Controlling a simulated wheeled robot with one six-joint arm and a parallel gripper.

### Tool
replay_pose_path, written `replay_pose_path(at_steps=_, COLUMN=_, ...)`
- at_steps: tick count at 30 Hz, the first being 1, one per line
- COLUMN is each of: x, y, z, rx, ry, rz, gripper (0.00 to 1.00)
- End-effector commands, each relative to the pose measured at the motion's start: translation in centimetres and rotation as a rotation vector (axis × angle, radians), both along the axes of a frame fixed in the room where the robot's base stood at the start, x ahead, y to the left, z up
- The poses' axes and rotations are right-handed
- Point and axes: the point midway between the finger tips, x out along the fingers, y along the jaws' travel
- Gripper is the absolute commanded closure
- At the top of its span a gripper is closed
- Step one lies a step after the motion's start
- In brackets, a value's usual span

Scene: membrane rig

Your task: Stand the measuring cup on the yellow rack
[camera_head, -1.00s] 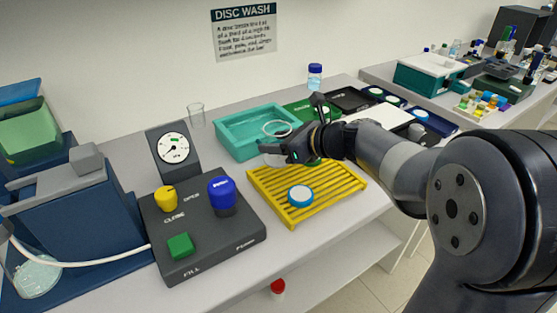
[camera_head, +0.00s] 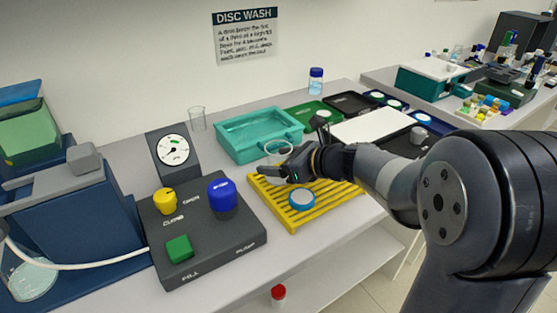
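The measuring cup (camera_head: 279,147) is clear, and its round rim shows just above my gripper (camera_head: 272,171). My gripper appears shut on the cup, with the fingers hiding most of its body. Gripper and cup are over the back left part of the yellow rack (camera_head: 322,212), in front of the teal tray. The cup looks roughly upright. I cannot tell whether its base touches the rack's slats. A round blue-and-white lidded container (camera_head: 302,199) sits on the rack, just in front of and right of my gripper.
The teal tray (camera_head: 240,150) lies behind the rack. A dark control box (camera_head: 205,245) with yellow, blue and green knobs stands left of it. A clear glass (camera_head: 197,119) and a blue-capped bottle (camera_head: 316,80) stand at the back. A white board (camera_head: 372,125) lies behind my arm.

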Motion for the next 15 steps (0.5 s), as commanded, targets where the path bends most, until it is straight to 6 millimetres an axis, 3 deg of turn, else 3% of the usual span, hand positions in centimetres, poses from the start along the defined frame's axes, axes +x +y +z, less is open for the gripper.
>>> replay_pose_path(at_steps=9, x=0.0, y=0.0, z=0.6, rx=0.001, ry=-0.001, rz=0.000, gripper=0.30)
replay_pose_path(at_steps=15, x=-1.7, y=-2.8, z=1.8, rx=0.000, ry=-0.003, rz=-0.006, gripper=0.30)
